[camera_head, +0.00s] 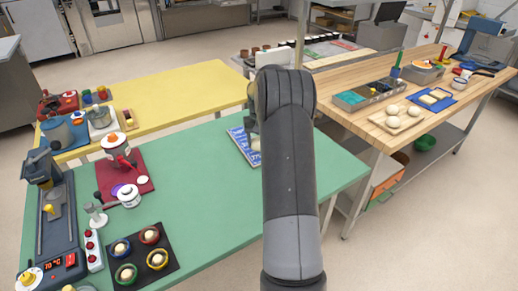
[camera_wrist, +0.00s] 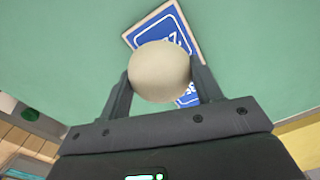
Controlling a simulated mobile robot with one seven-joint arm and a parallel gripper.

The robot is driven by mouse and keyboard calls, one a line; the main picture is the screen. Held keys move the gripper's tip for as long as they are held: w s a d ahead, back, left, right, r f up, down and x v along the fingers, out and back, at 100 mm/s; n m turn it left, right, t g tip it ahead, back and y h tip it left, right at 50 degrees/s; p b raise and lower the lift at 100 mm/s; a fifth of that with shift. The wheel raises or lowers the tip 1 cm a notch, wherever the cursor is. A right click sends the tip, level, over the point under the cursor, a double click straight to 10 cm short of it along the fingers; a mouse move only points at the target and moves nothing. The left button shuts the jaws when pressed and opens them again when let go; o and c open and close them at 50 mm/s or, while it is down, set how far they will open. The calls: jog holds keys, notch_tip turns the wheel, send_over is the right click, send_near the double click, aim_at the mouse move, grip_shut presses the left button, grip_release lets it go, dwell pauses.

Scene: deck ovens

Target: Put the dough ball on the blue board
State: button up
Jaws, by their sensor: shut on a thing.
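The dough ball (camera_wrist: 160,72) is pale and round and sits between the two fingers of my gripper (camera_wrist: 161,88), which is shut on it. In the head view my arm hides most of the gripper, and only a bit of the dough ball (camera_head: 256,144) shows beside it. The blue board (camera_wrist: 152,28), with white lettering and a pale edge, lies on the green table beyond and below the ball in the wrist view. In the head view the blue board (camera_head: 240,141) lies left of my arm, partly hidden. I cannot tell whether the ball touches the board.
The green table (camera_head: 205,190) is clear around the board. A black tray (camera_head: 172,266) with small coloured bowls, a maroon mat (camera_head: 140,180) with pots and a scale-like device stand at left. A yellow table (camera_head: 190,95) lies behind. A wooden table (camera_head: 440,120) at right holds more dough balls on a board (camera_head: 386,122).

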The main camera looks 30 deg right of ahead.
jog(key=shift+f, duration=1.9)
jog(key=shift+f, duration=0.1)
jog(key=o, duration=1)
jog(key=shift+c, duration=0.2)
